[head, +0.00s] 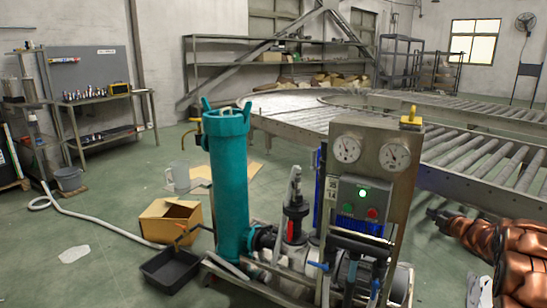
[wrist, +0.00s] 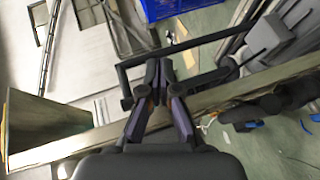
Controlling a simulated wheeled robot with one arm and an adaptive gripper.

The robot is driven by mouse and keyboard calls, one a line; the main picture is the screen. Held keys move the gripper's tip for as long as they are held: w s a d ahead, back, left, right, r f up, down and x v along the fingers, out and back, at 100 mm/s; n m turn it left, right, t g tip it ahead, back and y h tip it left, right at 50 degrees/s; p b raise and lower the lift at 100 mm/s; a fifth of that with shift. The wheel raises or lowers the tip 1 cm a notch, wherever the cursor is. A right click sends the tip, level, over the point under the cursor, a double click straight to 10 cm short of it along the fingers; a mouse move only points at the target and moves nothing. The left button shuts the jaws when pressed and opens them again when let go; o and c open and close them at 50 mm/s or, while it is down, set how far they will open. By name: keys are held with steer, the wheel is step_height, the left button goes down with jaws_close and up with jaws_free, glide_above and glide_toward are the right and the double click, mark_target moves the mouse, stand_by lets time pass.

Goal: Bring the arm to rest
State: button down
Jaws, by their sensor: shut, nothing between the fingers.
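My gripper (wrist: 162,66) shows in the wrist view with its two dark fingers brought together at the tips and nothing held between them. A black bent bar (wrist: 205,42) crosses the picture close to the fingertips; I cannot tell whether they touch. In the head view a copper-coloured arm, which looks like mine, comes in from the lower right edge. Its dark end points left, just right of the pump skid's control panel (head: 362,160). The fingers are too small there to make out.
The pump skid carries a teal upright cylinder (head: 229,185) and the gauge panel. A roller conveyor (head: 480,150) runs behind. A cardboard box (head: 170,221) and black tray (head: 170,268) lie on the floor at left. Open green floor (head: 110,260) lies left of them.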

steer(key=s+a+r+m+g+h+p, duration=0.3)
steer(key=s+r+m+p, duration=0.25)
steer(key=r, duration=0.35)
steer(key=s+a+r+m+g+h+p, duration=0.25)
steer(key=s+a+r+m+p, duration=0.2)
steer(key=s+r, duration=0.35)
steer(key=s+a+r+m+g+y+p, duration=0.1)
steer(key=s+a+r+m+g+p, duration=0.1)
steer(key=s+a+p, duration=0.3)
steer(key=s+a+r+m+g+y+p, duration=0.2)
steer(key=s+a+r+g+p, duration=0.2)
steer(key=s+a, duration=0.9)
steer(key=s+a+r+m+g+y+p, duration=0.2)
steer(key=s+a+g+p, duration=0.3)
steer(key=s, duration=2.2)
steer(key=a+r+p, duration=0.1)
steer(key=a+p, duration=0.1)
steer(key=a, duration=0.2)
steer(key=shift+s+a+p, duration=0.15)
steer(key=shift+a+p, duration=0.15)
steer(key=shift+p, duration=0.1)
steer(key=shift+g, duration=0.25)
